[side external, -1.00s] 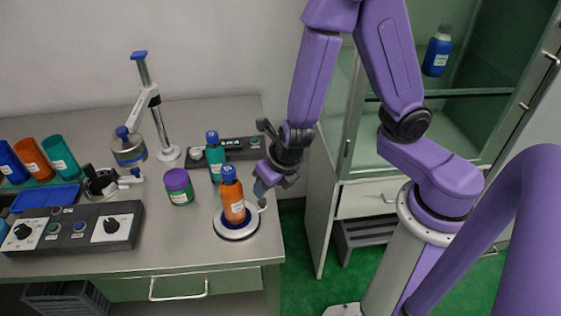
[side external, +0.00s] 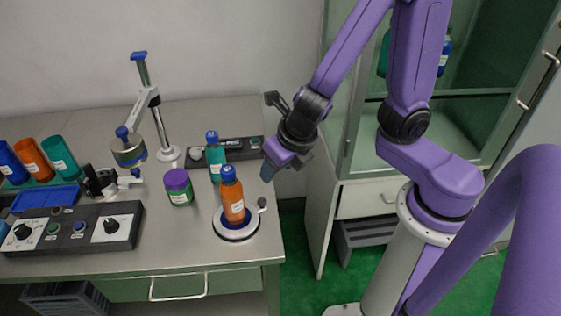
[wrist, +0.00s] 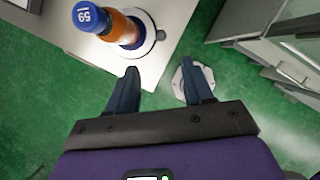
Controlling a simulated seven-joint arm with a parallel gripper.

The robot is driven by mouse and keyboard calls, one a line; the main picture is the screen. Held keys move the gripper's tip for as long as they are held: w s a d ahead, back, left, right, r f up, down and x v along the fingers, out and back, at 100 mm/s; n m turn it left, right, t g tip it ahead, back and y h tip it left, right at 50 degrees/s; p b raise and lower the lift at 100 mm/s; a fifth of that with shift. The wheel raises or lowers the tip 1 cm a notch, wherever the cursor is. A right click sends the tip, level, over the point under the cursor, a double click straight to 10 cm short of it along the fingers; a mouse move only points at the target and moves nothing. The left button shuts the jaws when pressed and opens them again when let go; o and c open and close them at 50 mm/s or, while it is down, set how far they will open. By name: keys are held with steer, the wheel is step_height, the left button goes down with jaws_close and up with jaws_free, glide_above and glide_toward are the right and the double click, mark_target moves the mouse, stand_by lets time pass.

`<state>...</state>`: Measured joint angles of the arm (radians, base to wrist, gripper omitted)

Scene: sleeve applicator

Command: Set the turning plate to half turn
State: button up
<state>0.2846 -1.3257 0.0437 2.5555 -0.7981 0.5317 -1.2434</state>
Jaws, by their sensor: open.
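The turning plate (side external: 236,235) is a pale round disc near the right front corner of the bench. A small grey knob (side external: 262,203) stands at its right edge. An orange bottle with a blue cap (side external: 234,209) stands upright on its dark blue centre. In the wrist view the plate (wrist: 150,36) is at the top, with the bottle (wrist: 122,28) over its left part. My gripper (side external: 267,173) is open and empty, raised above and behind the knob, apart from it. In the wrist view the fingertips (wrist: 160,68) point toward the bench edge, with nothing between them.
A green bottle (side external: 215,160) stands before a dark panel (side external: 240,149) behind the plate. A purple-lidded jar (side external: 178,188) is left of it. A dial panel (side external: 75,229) and a clamp stand (side external: 159,122) are further left. The bench right of the plate ends shortly.

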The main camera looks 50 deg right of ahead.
steer(key=shift+s+r, duration=0.3)
steer(key=shift+r, duration=0.25)
steer(key=s+d+r+m+g, duration=0.2)
steer(key=s+d+m, duration=0.1)
steer(key=s+m, duration=0.4)
steer(key=s+d+r+m+g+y, duration=0.1)
steer(key=s+m, duration=0.5)
steer(key=m, duration=0.8)
steer(key=d+r+g, duration=0.1)
steer(key=d+r, duration=0.1)
steer(key=d, duration=0.1)
steer(key=shift+s+m, duration=0.3)
steer(key=shift+s, duration=0.05)
stand_by(1.8)
